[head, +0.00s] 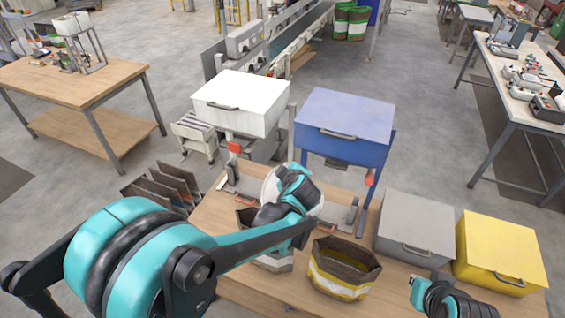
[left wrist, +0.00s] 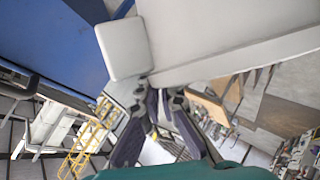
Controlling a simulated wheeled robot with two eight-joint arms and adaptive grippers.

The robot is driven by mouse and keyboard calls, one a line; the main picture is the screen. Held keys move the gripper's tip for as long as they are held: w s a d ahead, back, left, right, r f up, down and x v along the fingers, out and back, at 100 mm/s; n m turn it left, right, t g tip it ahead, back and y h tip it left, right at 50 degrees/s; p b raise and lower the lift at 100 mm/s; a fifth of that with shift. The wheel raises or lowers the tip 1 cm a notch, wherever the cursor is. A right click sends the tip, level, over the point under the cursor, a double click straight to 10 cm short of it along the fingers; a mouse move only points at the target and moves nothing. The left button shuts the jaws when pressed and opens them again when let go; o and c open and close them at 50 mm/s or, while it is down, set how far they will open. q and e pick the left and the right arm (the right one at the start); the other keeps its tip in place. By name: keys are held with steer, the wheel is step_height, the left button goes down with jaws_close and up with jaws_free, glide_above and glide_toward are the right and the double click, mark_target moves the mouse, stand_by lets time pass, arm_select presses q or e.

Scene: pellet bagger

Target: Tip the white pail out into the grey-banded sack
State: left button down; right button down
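The white pail (head: 315,203) shows as a pale round shape mostly hidden behind my left gripper (head: 290,180), above the sacks. In the left wrist view the pail (left wrist: 230,35) fills the top, with a pale square block (left wrist: 123,48) on it. The dark fingers of my left gripper (left wrist: 165,95) meet at its edge and appear shut on it. The grey-banded sack (head: 274,263) stands on the bench, largely covered by my left arm; its inside is hidden. My right gripper (head: 437,285) is low at the right, apart from everything; its fingers are unclear.
A yellow-banded sack (head: 340,283) stands open just right of the grey-banded one on the wooden bench (head: 270,296). White (head: 240,98), blue (head: 345,120), grey (head: 415,225) and yellow (head: 500,248) lidded bins line the back and right.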

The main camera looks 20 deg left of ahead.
arm_select(q)
steer(key=w+d, duration=0.1)
steer(key=w+d+f+m+y+b, duration=0.1)
steer(key=d, duration=0.1)
steer(key=w+d+m+g+y, duration=0.1)
steer(key=d, duration=0.1)
steer(key=shift+w+f, duration=0.15)
steer(key=shift+f, duration=0.05)
steer(key=w+d+f+m+y+b, duration=0.1)
steer(key=b, duration=0.1)
steer(key=w+d+f+m+g+y+b, duration=0.1)
steer(key=d+f+b, duration=0.1)
steer(key=shift+b, duration=0.4)
steer(key=shift+w+d+f+y+b, duration=0.3)
steer(key=shift+d+y+b, duration=0.1)
steer(key=shift+b, duration=0.15)
steer(key=shift+w+d+m+g, duration=0.15)
steer(key=shift+m+g, duration=0.15)
steer(key=shift+m, duration=0.1)
